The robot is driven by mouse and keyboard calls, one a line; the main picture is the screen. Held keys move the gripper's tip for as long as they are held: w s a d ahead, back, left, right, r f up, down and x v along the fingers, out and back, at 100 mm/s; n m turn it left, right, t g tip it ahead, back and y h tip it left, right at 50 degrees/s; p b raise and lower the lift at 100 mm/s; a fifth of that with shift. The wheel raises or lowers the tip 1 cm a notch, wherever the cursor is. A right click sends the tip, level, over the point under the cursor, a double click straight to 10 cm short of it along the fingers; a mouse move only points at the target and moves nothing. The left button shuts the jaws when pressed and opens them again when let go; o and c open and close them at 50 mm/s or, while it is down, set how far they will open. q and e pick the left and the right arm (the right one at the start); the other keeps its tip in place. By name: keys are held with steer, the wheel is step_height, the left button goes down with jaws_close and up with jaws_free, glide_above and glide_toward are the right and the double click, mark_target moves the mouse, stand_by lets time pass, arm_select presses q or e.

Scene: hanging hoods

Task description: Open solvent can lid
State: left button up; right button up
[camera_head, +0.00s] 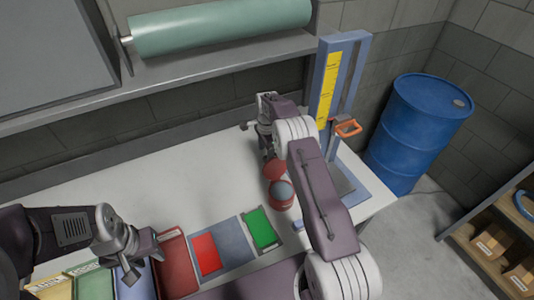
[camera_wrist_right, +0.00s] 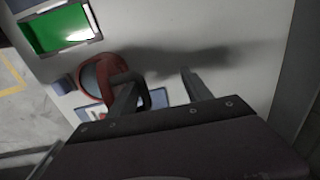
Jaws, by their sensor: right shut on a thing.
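The solvent can (camera_head: 281,199) is red and stands on the bench; it also shows in the right wrist view (camera_wrist_right: 88,82). A grey-blue round top shows inside its red rim. Its red lid (camera_head: 274,169) stands tilted up at the can's far side. My right gripper (camera_wrist_right: 160,95) is at the lid, with one finger beside the red lid and its dark loop. It is shut on the lid, though the exact contact is hard to see. My left gripper (camera_head: 146,256) is open and empty above the coloured bins at the front left.
A red and a green panel (camera_head: 262,228) lie on the bench near the can. A blue press-like stand (camera_head: 356,60) with an orange handle (camera_head: 347,128) is at the right. A blue drum (camera_head: 420,125) stands beyond the bench. The bench's middle left is clear.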

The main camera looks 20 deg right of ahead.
steer(key=shift+r, duration=0.1)
stand_by(0.4)
steer(key=shift+r, duration=0.1)
step_height(320, 180, up, 9)
steer(key=s+b, duration=0.1)
steer(key=b, duration=0.1)
stand_by(0.4)
steer(key=shift+d+f, duration=0.1)
steer(key=shift+f, duration=0.1)
